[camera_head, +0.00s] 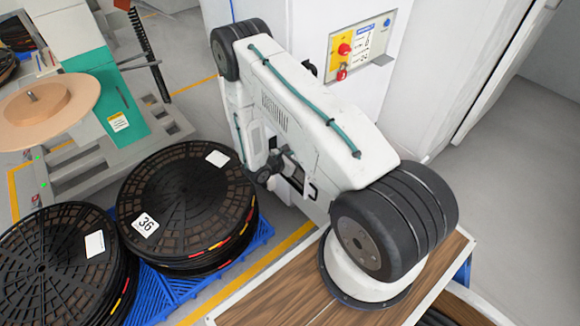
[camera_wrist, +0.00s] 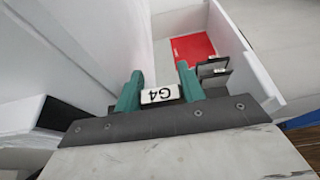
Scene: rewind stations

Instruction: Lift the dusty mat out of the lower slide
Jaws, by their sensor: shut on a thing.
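My gripper (camera_wrist: 160,92) shows in the wrist view as two teal fingers rising from a dark palm bar. The fingers are shut on a small piece with a white tag (camera_wrist: 160,95) reading G4. I take this to be the edge of the dusty mat; its body is hidden behind the fingers and palm. Beyond it is a white-walled compartment (camera_wrist: 268,95) with a red patch (camera_wrist: 193,48) inside. I cannot tell whether this is the lower slide. In the head view, my own arm hides the gripper and the mat.
Two dark tabs with pale labels (camera_wrist: 214,72) stand close to the right finger. In the head view, a white cabinet carries a control panel (camera_head: 360,45) with red knobs. Black spools (camera_head: 187,195) on a blue pallet (camera_head: 170,290) and a teal machine (camera_head: 115,105) stand at left.

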